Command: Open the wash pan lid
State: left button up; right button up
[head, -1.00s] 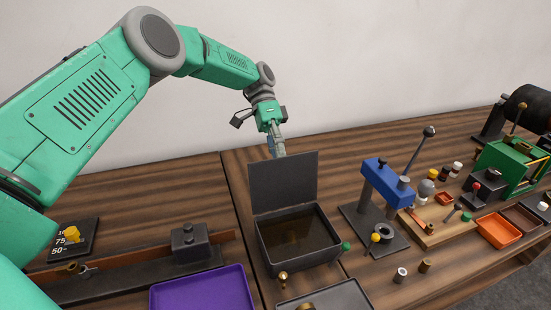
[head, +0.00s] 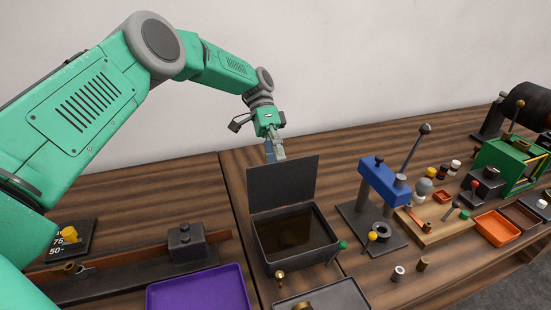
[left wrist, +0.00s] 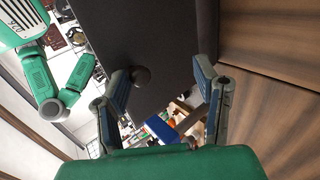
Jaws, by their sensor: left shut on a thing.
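The wash pan (head: 297,249) is a dark open-topped box on the wooden table, with brownish liquid inside. Its lid (head: 282,183) stands up, near upright, along the pan's back edge. My left gripper (head: 277,149) is at the lid's top edge, on the far side, with its fingers pointing down. In the left wrist view, the dark lid (left wrist: 150,45) fills the middle, and my left gripper (left wrist: 165,85) has its fingers spread on either side of it. A dark round knob (left wrist: 140,75) is beside one finger. My left gripper is shut on the lid; the exact contact is unclear.
A blue press (head: 380,180) with a tall lever stands right of the pan. A purple tray (head: 199,290) lies front left, and a grey tray (head: 325,298) lies in front. Orange trays and small parts lie farther right. The table behind the lid is clear.

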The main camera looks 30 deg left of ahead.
pick_arm(q)
jog(key=shift+f, duration=0.3)
notch_tip(320, 180, up, 10)
jog(key=shift+w+r, duration=0.15)
dwell(0.3)
jog(key=shift+a, duration=0.1)
